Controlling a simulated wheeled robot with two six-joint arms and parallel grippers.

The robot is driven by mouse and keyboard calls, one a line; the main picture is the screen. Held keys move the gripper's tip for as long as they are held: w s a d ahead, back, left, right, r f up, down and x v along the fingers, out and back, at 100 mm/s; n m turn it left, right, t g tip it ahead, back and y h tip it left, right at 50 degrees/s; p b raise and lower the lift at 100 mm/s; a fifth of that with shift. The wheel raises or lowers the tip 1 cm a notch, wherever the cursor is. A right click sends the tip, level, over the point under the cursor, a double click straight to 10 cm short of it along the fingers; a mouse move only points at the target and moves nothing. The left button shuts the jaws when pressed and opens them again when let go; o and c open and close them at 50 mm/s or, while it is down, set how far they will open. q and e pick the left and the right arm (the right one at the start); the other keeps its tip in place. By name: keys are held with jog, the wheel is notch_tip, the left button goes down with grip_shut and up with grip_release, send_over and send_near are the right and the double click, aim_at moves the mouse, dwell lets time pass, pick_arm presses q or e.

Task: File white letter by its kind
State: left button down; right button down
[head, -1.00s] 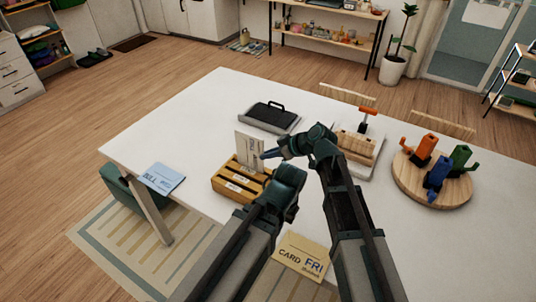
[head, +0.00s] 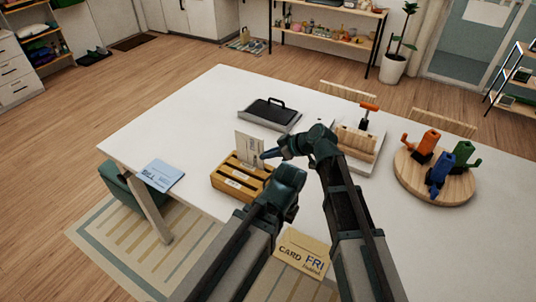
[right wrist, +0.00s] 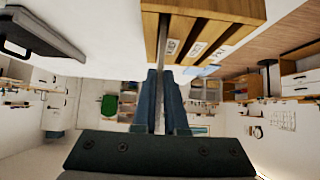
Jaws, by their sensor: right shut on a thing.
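The white letter (head: 247,148) stands upright in the head view, its lower part hidden behind the front of the wooden sorter (head: 226,187). Its print is too small to read. My right gripper (head: 266,154) is shut on the letter's right edge. In the right wrist view the letter (right wrist: 159,105) shows edge-on between the fingers (right wrist: 159,90) and reaches to the sorter (right wrist: 222,10), which has white labels. The letter's lower edge is hidden, so its depth in the slot is unclear. My left gripper (head: 287,177) is near the sorter's right side; its fingers cannot be made out.
A blue bill (head: 160,174) lies left of the sorter, and a yellow card (head: 302,254) lies at the near edge. A black-topped tray (head: 270,114), a wooden block rack (head: 355,142) and a round board (head: 440,190) with coloured pieces stand behind and right.

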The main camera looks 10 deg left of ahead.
jog(key=c, duration=0.9)
grip_release()
pick_arm(q)
notch_tip(320, 180, up, 9)
jog(key=p, duration=0.9)
pick_arm(e)
jog(key=shift+v, duration=6.95)
jog(key=s+d+f+m+g+h, duration=0.1)
jog(key=s+d+f+m+h, duration=0.45)
jog(key=d, duration=0.45)
jog(key=s+d+f+m+g+h, duration=0.2)
jog(key=s+d+f+m+h, duration=0.15)
jog(key=s+d+m, duration=0.45)
pick_arm(q)
notch_tip(320, 180, down, 6)
jog(key=b, duration=0.6)
pick_arm(e)
jog(key=s+a+f+n, duration=0.1)
jog(key=a, duration=0.2)
jog(key=s+a+f+n+h, duration=0.1)
jog(key=s+a+f, duration=0.1)
jog(key=a, duration=0.1)
jog(key=s+a+f+n, duration=0.1)
jog(key=a, duration=0.2)
jog(key=shift+s+a+f+g+h, duration=0.1)
jog(key=shift+s+f+g+h, duration=0.1)
jog(key=shift+f+g+h, duration=0.1)
jog(key=shift+s+a+r, duration=0.1)
